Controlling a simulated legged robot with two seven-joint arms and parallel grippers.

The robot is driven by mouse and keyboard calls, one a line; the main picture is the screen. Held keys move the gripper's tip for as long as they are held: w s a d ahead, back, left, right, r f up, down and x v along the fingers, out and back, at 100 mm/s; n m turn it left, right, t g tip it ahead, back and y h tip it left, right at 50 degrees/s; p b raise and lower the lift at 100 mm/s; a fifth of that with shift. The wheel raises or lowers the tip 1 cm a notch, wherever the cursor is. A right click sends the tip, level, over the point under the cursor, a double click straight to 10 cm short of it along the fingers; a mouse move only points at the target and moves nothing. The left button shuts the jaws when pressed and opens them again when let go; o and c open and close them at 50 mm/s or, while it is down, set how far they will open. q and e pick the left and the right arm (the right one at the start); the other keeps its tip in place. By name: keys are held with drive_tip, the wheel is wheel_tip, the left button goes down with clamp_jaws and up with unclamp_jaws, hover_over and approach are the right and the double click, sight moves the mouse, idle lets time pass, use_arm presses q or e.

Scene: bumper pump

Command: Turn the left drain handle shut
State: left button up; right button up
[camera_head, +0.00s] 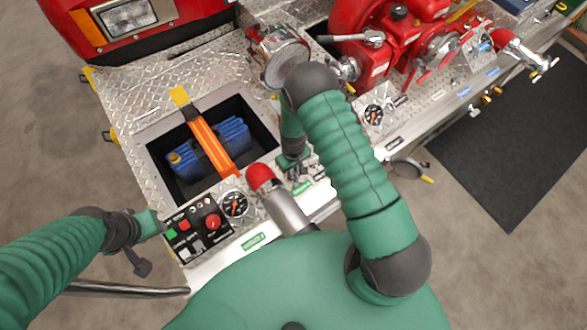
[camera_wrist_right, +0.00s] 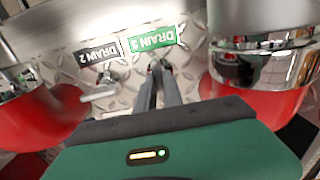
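In the right wrist view, two drain fittings sit on the diamond plate. One silver lever handle (camera_wrist_right: 100,93) lies beside a black label reading Drain 2. The other fitting (camera_wrist_right: 154,66) is beside a green Drain label and is mostly hidden by my right gripper (camera_wrist_right: 158,80). Its two fingers are close together at this fitting; whether they hold its handle is unclear. In the head view my right gripper (camera_head: 296,172) reaches down to the panel edge by a green label. My left gripper (camera_head: 143,262) is at the lower left, away from the drains; its fingers are unclear.
Red-capped pipes flank the drains; one shows in the head view (camera_head: 261,178). A control box (camera_head: 198,228) and gauge (camera_head: 235,204) are left of it. A strapped blue battery (camera_head: 208,143) sits in a recess. The red pump (camera_head: 400,35) stands at the upper right.

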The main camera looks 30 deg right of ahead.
drive_tip(key=shift+r, duration=0.1)
clamp_jaws()
drive_tip(key=shift+w+d+m, duration=0.1)
drive_tip(key=shift+m, duration=0.4)
drive_tip(key=m+b, duration=0.1)
drive_tip(key=m, duration=0.2)
drive_tip(key=shift+b, duration=0.35)
drive_tip(key=m+b, duration=0.1)
drive_tip(key=m, duration=0.8)
drive_tip(key=shift+m+b, duration=0.3)
drive_tip(key=shift+m, duration=0.1)
drive_tip(key=shift+w+r+m, duration=0.1)
drive_tip(key=shift+m, duration=1.9)
drive_tip(key=o, duration=0.7)
unclamp_jaws()
drive_tip(key=shift+c, duration=0.2)
